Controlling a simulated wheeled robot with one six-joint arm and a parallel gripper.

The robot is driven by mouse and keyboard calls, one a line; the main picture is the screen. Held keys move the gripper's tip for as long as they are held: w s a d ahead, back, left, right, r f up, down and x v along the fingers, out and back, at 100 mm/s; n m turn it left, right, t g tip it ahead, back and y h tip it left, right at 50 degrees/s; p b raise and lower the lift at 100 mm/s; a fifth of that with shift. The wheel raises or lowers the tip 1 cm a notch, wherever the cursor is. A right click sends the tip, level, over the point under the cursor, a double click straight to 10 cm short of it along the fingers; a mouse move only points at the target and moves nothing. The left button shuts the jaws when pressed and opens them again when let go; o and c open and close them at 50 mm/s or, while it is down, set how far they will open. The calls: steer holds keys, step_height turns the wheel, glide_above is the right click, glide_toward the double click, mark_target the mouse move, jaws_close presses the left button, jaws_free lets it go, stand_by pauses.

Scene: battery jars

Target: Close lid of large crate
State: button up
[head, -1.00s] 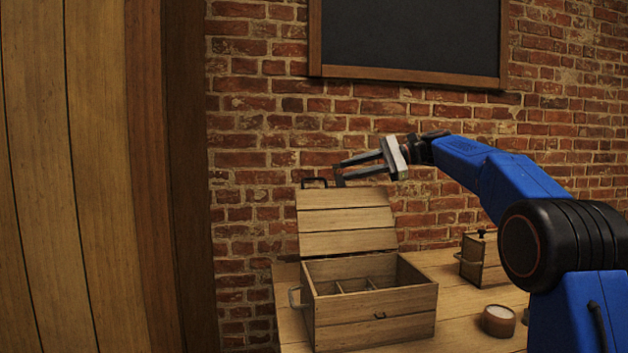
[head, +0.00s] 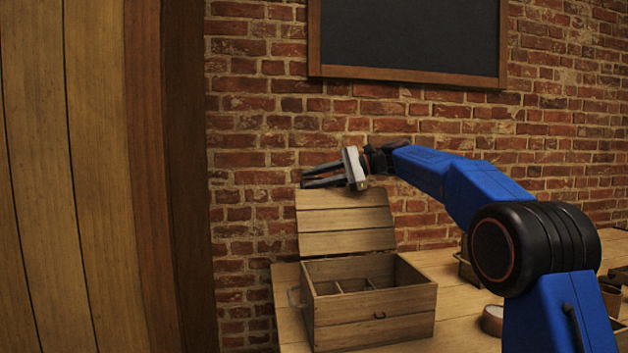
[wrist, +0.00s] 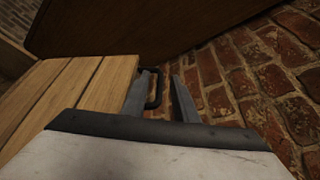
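The large wooden crate (head: 375,330) stands on the table with its lid (head: 345,222) raised at the back, so its divided inside shows. In the wrist view, the planked lid (wrist: 75,95) fills the left side, and its black handle (wrist: 154,92) stands out from the edge. My gripper (head: 305,176) is at the lid's top edge, where the fingers hide the handle in the head view. In the wrist view, my gripper (wrist: 162,78) is open, with the handle between the fingers, close to the left one and apart from the right one.
A brick wall (head: 255,120) with a dark board (head: 410,35) is close behind the lid. A wooden panel (head: 90,180) stands at the left. A smaller wooden box (head: 466,262) and a round jar (head: 492,319) are on the table (head: 445,262), partly behind my arm.

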jaws_close()
stand_by(1.4)
